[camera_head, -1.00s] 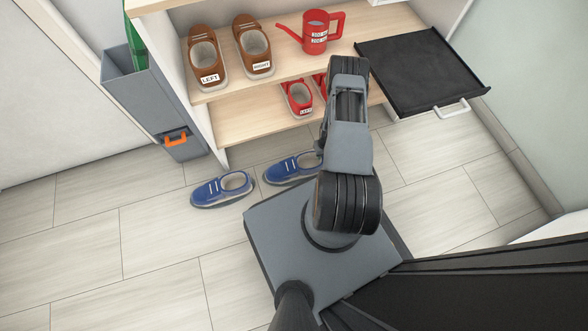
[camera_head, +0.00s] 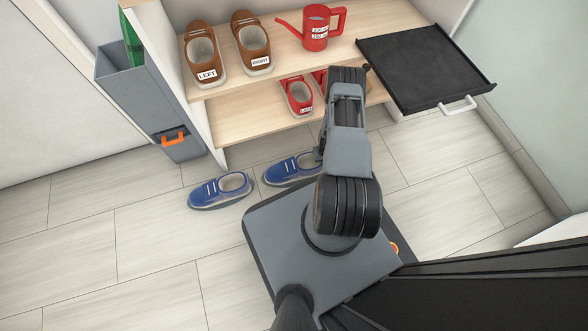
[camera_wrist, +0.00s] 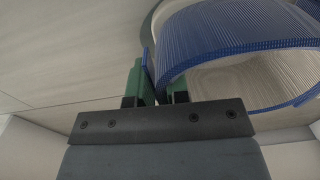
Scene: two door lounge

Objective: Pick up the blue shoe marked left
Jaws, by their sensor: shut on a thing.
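Two blue shoes are on the floor in front of the shelf in the head view. One blue shoe (camera_head: 220,191) lies apart at the left. The other blue shoe (camera_head: 290,168) is beside my arm, which hides its right end. In the wrist view, my gripper (camera_wrist: 158,88) has its green fingers shut on the blue rim of a shoe (camera_wrist: 235,40), at its opening. This looks like the shoe beside my arm. No label shows on either blue shoe, so I cannot tell which is marked left. In the head view the fingers are hidden.
Brown shoes (camera_head: 204,60) labelled left and right and a red watering can (camera_head: 318,28) stand on the upper shelf. Red shoes (camera_head: 298,95) are on the lower shelf. A black pull-out tray (camera_head: 425,70) juts out at right. A grey bin (camera_head: 150,100) stands left. The left floor is clear.

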